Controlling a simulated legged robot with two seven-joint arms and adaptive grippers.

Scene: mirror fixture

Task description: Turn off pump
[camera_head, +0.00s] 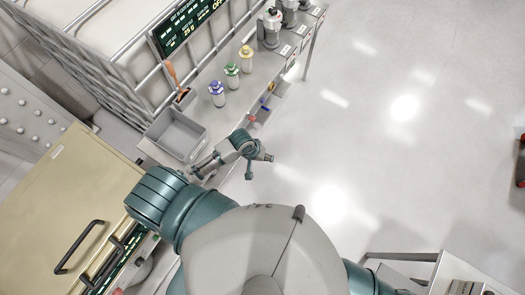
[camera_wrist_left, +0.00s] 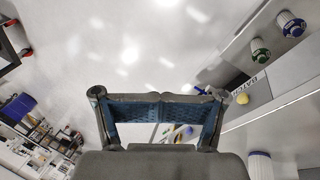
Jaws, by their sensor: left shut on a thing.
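My left gripper (camera_head: 262,155) extends from the teal and grey arm over the floor, just off the bench's front edge. In the left wrist view its fingers (camera_wrist_left: 157,97) have blue textured pads. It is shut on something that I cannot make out. On the bench front are small controls: a red one (camera_head: 252,117), a blue one (camera_head: 265,106) and a yellow one (camera_head: 270,86). The yellow knob (camera_wrist_left: 243,98) also shows in the left wrist view. A dark display (camera_head: 187,22) with green text seems to read OFF. I cannot tell which part is the pump. My right gripper is out of view.
Bottles with blue (camera_head: 216,89), green (camera_head: 232,71) and yellow (camera_head: 246,53) caps stand on the bench. A grey tray (camera_head: 176,135) sits nearer. Grey apparatus (camera_head: 269,30) stands farther along.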

